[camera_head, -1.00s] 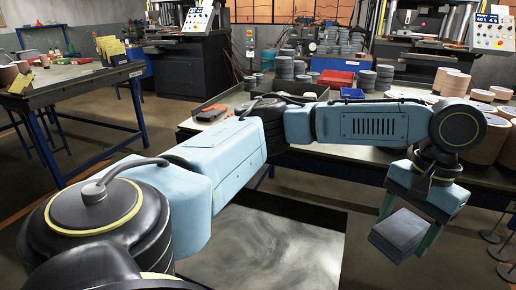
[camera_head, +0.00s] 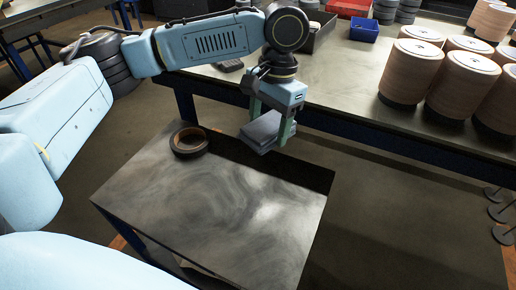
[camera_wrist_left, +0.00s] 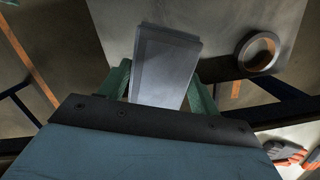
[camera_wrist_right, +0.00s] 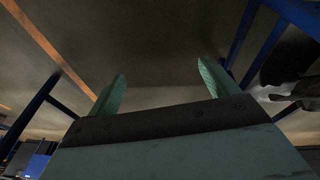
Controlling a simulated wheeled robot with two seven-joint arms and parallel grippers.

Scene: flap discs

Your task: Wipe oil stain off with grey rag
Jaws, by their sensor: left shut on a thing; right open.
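My left gripper (camera_head: 269,131) is shut on a folded grey rag (camera_head: 262,133), held above the back right edge of a low metal table (camera_head: 200,215). The rag also shows between the green fingers in the left wrist view (camera_wrist_left: 163,68). The low tabletop has dark, cloudy smears (camera_head: 215,200) across its middle; I cannot tell exactly where the oil stain ends. My right gripper (camera_wrist_right: 162,85) is open and empty in the right wrist view, over the floor. It is not seen in the head view.
A dark ring (camera_head: 190,142) lies at the low table's back left. Behind is a long workbench (camera_head: 345,85) with several tan cylinder stacks (camera_head: 412,72) and a blue bin (camera_head: 364,30). The low table's middle and front are clear.

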